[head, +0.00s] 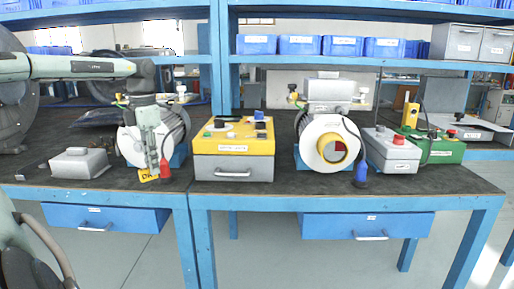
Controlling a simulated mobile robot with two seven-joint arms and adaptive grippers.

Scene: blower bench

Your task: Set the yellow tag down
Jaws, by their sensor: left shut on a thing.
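The yellow tag (147,176) with dark lettering shows at the lower end of my left gripper (151,168). The gripper points down and is shut on the tag, low over the left part of the dark bench top (120,193). I cannot tell whether the tag touches the bench. Behind the gripper stands a white round blower (130,146), partly hidden by it. A red connector (165,169) on a cable hangs just right of the tag. My right gripper is not in view.
A grey box (80,163) stands left of the tag. A yellow-topped case (233,168) with small parts stands to the right. Further right are a second blower (322,148), a grey box with a red button (391,155) and a green case (443,150). The bench's front strip is mostly free.

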